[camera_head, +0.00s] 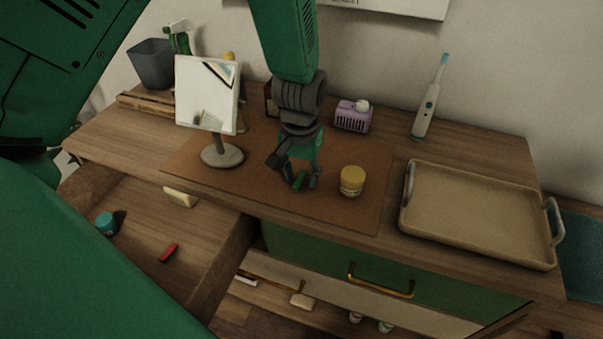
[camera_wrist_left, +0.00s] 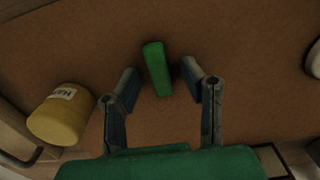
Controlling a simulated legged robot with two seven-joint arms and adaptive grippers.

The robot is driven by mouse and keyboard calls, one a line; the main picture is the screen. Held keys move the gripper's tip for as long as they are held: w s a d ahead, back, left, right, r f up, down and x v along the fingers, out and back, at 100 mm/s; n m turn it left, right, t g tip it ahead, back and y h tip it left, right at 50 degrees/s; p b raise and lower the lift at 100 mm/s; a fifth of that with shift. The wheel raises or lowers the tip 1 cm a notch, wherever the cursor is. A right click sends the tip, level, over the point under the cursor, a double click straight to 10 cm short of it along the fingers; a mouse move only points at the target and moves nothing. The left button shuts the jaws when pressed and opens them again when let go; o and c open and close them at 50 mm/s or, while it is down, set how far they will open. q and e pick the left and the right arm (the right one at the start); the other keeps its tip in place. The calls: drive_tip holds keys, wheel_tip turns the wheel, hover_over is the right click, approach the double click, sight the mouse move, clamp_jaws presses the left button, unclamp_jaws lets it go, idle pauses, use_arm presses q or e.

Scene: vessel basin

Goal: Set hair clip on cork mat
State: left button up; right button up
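A small green bar, which looks like the hair clip (camera_head: 299,181), is at the cork mat (camera_head: 350,212), just below my left gripper (camera_head: 301,178). In the left wrist view the green clip (camera_wrist_left: 157,68) lies lengthwise against the brown mat (camera_wrist_left: 235,45), between and slightly beyond the fingertips. My left gripper (camera_wrist_left: 160,76) has its two fingers spread, with a visible gap on each side of the clip. The clip appears to rest on the mat. My right gripper is not in view.
A yellow-lidded jar (camera_head: 352,181) stands on the mat right of the gripper; a mirror (camera_head: 221,157) stands left. A beige tray (camera_head: 480,215) is at right. An open drawer (camera_head: 150,225) holds a red item (camera_head: 168,253), a teal jar (camera_head: 106,223) and a pale bar (camera_head: 179,197).

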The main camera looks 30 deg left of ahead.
sight(301, 176)
use_arm(q)
wheel_tip(301, 176, up, 12)
drive_tip(key=p, duration=0.1)
idle(0.5)
drive_tip(key=shift+r, duration=0.1)
idle(0.4)
